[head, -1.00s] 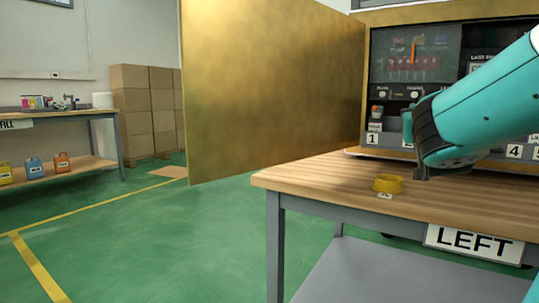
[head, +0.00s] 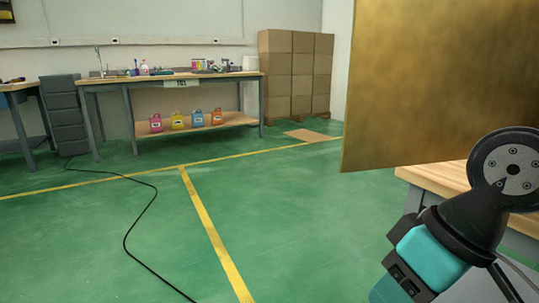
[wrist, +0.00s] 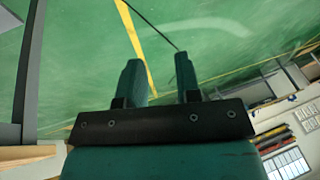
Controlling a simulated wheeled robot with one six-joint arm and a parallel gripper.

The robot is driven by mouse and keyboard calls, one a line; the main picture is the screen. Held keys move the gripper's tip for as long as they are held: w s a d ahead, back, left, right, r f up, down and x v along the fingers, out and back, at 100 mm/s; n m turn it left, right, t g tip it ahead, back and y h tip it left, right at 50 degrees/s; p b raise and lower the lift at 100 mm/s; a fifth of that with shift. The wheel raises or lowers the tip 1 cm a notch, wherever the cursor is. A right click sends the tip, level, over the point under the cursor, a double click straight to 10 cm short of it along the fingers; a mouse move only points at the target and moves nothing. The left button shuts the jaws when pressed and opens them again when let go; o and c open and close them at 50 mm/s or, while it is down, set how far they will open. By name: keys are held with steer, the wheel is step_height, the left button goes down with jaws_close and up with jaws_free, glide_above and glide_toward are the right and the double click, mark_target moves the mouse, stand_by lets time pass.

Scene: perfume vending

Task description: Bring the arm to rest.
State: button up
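My arm (head: 430,262) shows at the lower right of the head view, bent, with a round dark joint at its upper end. It stands in front of the wooden-topped table. My gripper (wrist: 158,75) shows in the wrist view. Its two dark green fingers are apart, with only green floor and a yellow line visible between them. It holds nothing. The fingers do not show in the head view.
A large brass-coloured panel (head: 430,85) and the wooden-topped table (head: 440,176) are at the right. A workbench (head: 200,76) with coloured jugs on its shelf and stacked cartons (head: 295,70) are at the back. A black cable crosses the open green floor.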

steer(key=s+a+r+n+g+p, duration=0.1)
steer(key=s+r+p, duration=0.2)
steer(key=r+p, duration=3.5)
steer(key=shift+g, duration=0.3)
steer(key=shift+d, duration=0.15)
